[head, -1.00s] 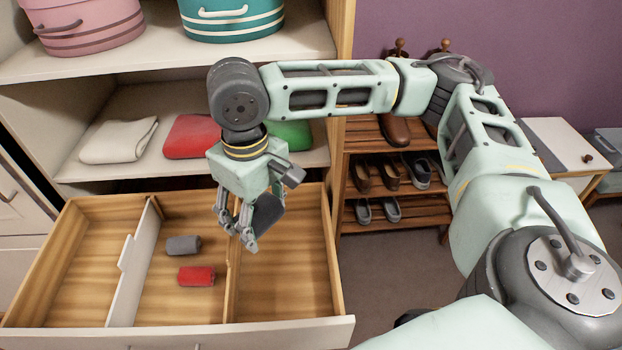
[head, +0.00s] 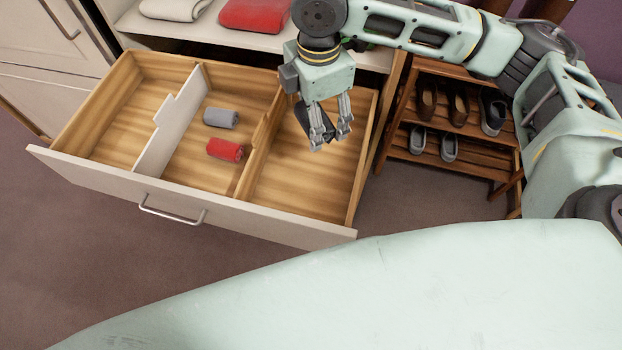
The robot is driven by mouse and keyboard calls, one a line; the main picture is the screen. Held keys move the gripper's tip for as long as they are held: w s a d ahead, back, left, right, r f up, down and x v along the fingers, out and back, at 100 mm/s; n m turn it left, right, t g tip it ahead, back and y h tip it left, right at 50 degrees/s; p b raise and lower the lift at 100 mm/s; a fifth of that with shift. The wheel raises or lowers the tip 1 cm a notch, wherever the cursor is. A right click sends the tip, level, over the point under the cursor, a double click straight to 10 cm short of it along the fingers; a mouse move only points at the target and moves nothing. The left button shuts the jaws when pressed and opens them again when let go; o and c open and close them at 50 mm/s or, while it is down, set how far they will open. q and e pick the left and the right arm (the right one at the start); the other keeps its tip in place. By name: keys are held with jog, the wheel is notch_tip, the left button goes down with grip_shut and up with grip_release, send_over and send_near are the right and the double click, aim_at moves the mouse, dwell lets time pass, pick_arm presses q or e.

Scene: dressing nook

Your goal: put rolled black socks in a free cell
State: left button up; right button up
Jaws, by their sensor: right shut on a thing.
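My right gripper (head: 329,140) points down above the right cell (head: 293,190) of the open drawer (head: 250,213). It is shut on the rolled black socks (head: 301,117), which show as a dark shape, partly hidden by the fingers. The right cell shows bare wood. The middle cell (head: 190,171) holds rolled grey socks (head: 220,118) and, in front of them, rolled red socks (head: 225,150). The left cell (head: 115,120) is empty. My left gripper is not in view.
A notched white divider (head: 172,125) and a wooden divider (head: 262,140) separate the cells. Folded white cloth (head: 173,8) and red cloth (head: 254,14) lie on the shelf behind. A shoe rack (head: 470,170) stands close to the drawer's right.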

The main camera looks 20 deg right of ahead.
jog(key=f+n+b, duration=0.1)
jog(key=f+n, duration=0.2)
jog(key=f, duration=0.3)
jog(key=a+f+n+b, duration=0.1)
jog(key=f+n+b, duration=0.1)
jog(key=f, duration=0.5)
jog(key=f+n+b, duration=0.2)
jog(key=f+n, duration=0.2)
jog(key=f, duration=0.3)
jog(key=shift+w+a+f+n, duration=0.1)
jog(key=shift+w+a+n, duration=0.25)
jog(key=shift+w+n, duration=0.05)
jog(key=shift+f, duration=0.1)
jog(key=o, duration=1.1)
notch_tip(320, 180, up, 12)
jog(key=shift+r, duration=0.2)
